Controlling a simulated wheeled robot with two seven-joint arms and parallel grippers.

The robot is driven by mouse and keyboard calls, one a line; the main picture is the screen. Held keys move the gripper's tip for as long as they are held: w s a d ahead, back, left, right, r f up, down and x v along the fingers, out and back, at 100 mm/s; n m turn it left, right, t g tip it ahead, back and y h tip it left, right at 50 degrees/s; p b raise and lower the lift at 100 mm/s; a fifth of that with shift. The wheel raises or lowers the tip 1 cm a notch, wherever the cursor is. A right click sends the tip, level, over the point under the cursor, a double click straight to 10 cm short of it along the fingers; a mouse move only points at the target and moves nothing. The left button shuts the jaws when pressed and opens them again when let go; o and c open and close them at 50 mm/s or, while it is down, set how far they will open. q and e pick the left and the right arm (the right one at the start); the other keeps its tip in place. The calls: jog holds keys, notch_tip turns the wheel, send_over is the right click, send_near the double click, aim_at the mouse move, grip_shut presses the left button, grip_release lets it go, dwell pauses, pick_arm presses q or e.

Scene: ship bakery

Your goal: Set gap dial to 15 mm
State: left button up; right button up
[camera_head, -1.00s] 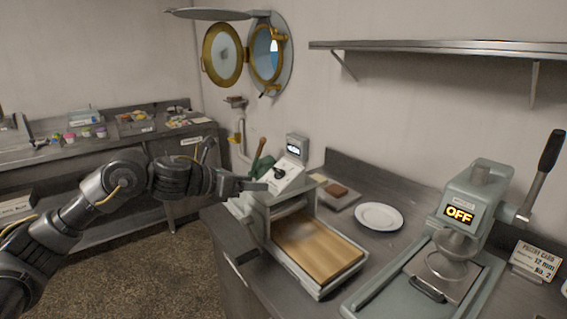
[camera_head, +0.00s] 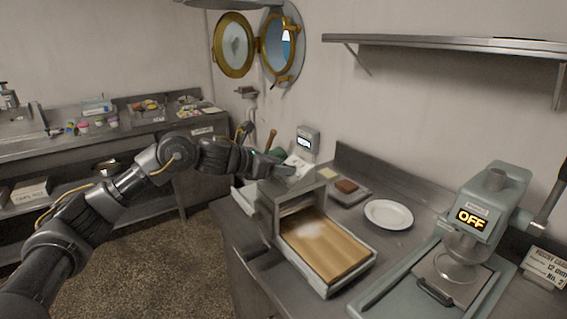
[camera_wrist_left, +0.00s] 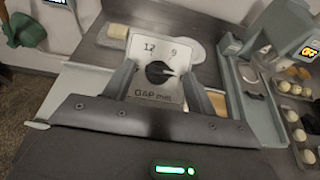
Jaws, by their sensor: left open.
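The gap dial (camera_wrist_left: 157,73) is a dark round knob on a white panel (camera_wrist_left: 146,95) marked "GAP mm", with 12 and 9 legible above it. The numbers beside the knob are hidden by my fingers, and I cannot tell its setting. My left gripper (camera_wrist_left: 160,78) is open, one finger on each side of the knob; contact is unclear. In the head view my left gripper (camera_head: 287,169) covers much of the panel (camera_head: 299,164) on the sheeter (camera_head: 264,204). A small lit display (camera_head: 305,142) stands behind it, too small to read. My right gripper is not in view.
The sheeter's wooden board (camera_head: 335,255) bears a pale patch. A white plate (camera_head: 388,214) lies right of it. A grey press (camera_head: 480,215) reading "OFF" stands farther right, beside a card (camera_head: 545,268) reading "12 mm". A wooden-handled tool (camera_head: 269,141) stands behind the gripper.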

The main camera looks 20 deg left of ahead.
pick_arm(q)
jog(key=shift+w+d+f, duration=0.25)
jog(key=shift+w+d, duration=0.2)
jog(key=shift+w, duration=0.05)
jog(key=shift+w+f, duration=0.1)
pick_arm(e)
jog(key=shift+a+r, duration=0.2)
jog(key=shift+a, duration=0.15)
pick_arm(q)
jog(key=shift+c, duration=0.2)
jog(key=c, duration=0.9)
jog(key=shift+c, duration=0.2)
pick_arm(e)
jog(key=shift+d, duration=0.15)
